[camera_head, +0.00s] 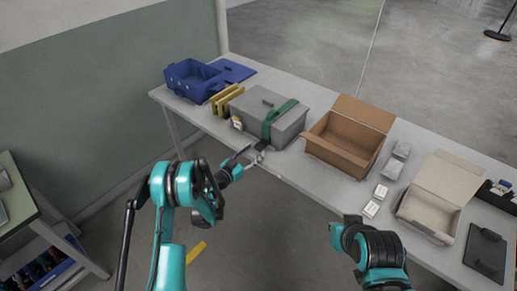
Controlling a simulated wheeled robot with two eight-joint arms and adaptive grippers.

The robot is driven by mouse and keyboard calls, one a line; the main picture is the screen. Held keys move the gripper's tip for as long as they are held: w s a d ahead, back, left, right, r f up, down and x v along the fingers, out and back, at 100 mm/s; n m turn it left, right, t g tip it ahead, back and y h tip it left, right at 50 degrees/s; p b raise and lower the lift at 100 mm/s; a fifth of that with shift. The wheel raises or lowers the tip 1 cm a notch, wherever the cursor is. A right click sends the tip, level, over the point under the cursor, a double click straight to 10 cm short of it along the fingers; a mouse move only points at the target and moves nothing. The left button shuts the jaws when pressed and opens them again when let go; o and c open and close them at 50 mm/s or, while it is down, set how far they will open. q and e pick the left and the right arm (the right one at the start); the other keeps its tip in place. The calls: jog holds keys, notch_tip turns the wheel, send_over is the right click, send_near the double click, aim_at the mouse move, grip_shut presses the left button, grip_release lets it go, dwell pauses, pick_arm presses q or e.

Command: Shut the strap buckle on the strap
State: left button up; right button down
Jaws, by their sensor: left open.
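My left gripper (257,158) is open just in front of and below that piece. I cannot tell whether they touch.
An open cardboard box (325,152) stands right of the case. Yellow holders (226,99) and a blue crate (184,90) stand to its left. Small white boxes (371,209), a paler open box (407,214) and a dark tablet (486,253) lie further right. The table's front edge is close to my left gripper.

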aim_at(259, 146)
pick_arm(q)
jog(key=shift+b+x, duration=0.4)
jog(key=shift+x, duration=1.5)
jog(key=c, duration=1.1)
